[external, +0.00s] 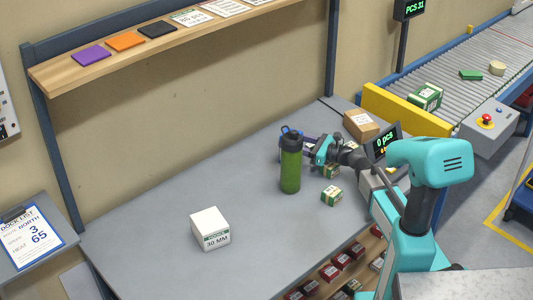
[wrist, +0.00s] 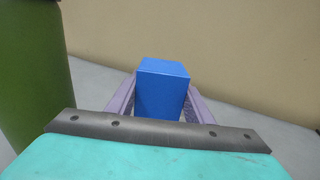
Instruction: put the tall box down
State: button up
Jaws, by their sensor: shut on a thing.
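My gripper (wrist: 163,84) is shut on a blue box (wrist: 162,92). In the external view my gripper (external: 314,147) is over the far right part of the grey table (external: 150,235), just right of a green bottle (external: 290,168). The box cannot be made out clearly there, so its gap to the table cannot be told. The bottle also fills the left of the wrist view (wrist: 32,75).
A white box (external: 211,229) marked 30 MM stands front left. Small green-and-white cartons (external: 331,195) lie below and right of my gripper. A brown carton (external: 361,125) and a display (external: 384,140) stand behind it. The table's left and middle are mostly clear.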

jog(key=shift+f, duration=0.15)
jog(key=o, duration=1.3)
jog(key=shift+c, duration=0.2)
jog(key=v, duration=1.2)
